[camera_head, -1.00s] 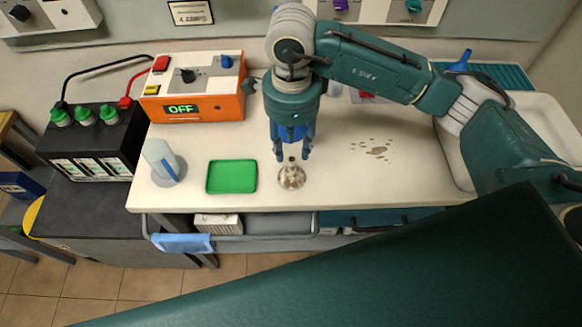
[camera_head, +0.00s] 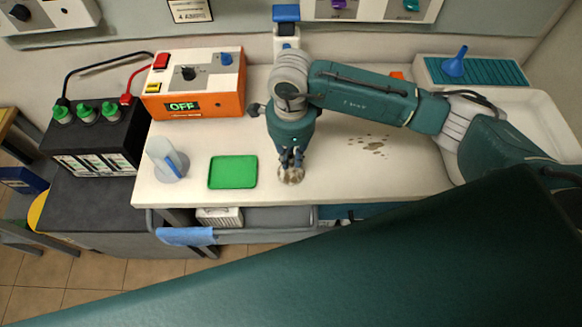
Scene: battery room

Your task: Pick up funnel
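The blue funnel (camera_head: 455,62) stands on a teal ribbed mat at the back right of the bench, far from both grippers. My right gripper (camera_head: 291,161) points down at the middle front of the bench. Its fingers are drawn together around the top of a small round speckled piece with a knob (camera_head: 290,177), which rests on the bench. The contact itself is small and partly hidden by the fingers. My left gripper is not in view.
A green tray (camera_head: 233,172) and a clear container (camera_head: 166,160) stand left of my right gripper. An orange box (camera_head: 195,85) reading OFF and a black battery (camera_head: 95,135) are farther left. Stains (camera_head: 371,144) mark the bench. A white basin (camera_head: 540,110) is at right.

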